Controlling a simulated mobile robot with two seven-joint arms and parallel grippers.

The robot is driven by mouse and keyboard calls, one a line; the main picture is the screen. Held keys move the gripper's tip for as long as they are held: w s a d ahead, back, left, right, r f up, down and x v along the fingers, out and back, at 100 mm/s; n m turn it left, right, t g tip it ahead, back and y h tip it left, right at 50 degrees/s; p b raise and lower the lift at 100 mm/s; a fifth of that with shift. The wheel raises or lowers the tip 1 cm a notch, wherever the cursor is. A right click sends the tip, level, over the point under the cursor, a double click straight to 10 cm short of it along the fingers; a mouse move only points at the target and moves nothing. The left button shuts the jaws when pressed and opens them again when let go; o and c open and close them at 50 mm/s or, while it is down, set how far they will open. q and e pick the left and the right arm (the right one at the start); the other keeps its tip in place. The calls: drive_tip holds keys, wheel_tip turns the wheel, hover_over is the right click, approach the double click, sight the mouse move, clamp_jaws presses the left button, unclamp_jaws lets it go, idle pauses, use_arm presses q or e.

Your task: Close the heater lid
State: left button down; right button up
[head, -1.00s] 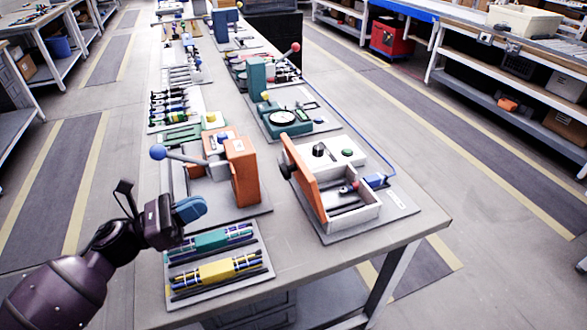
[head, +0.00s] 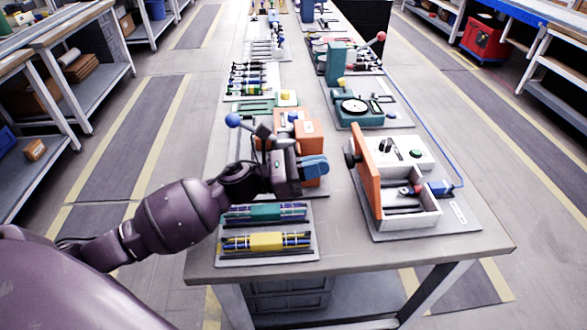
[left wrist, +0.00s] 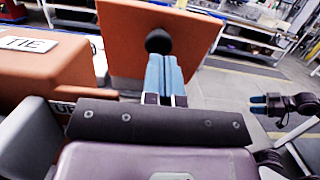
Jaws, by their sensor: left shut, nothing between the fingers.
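The heater is a white box (head: 432,212) on a grey plate at the near right of the table. Its orange lid (head: 370,185) stands open and upright along the box's left side, with a black knob (head: 352,160) on its outer face. In the left wrist view, the lid (left wrist: 185,45) and knob (left wrist: 158,41) are straight ahead. My left gripper (head: 316,167) is shut and empty, left of the lid. Its blue fingers (left wrist: 165,75) point toward the knob; contact is unclear. My right gripper (left wrist: 262,103) shows at the right of the left wrist view, too small to judge.
An orange machine (head: 305,130) with a blue-ball lever stands right behind my left gripper. A tray (head: 270,255) of green and yellow bundles lies in front of it. A green device (head: 358,110) stands behind the heater.

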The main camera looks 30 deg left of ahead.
use_arm(q)
drive_tip(key=shift+x, duration=1.6)
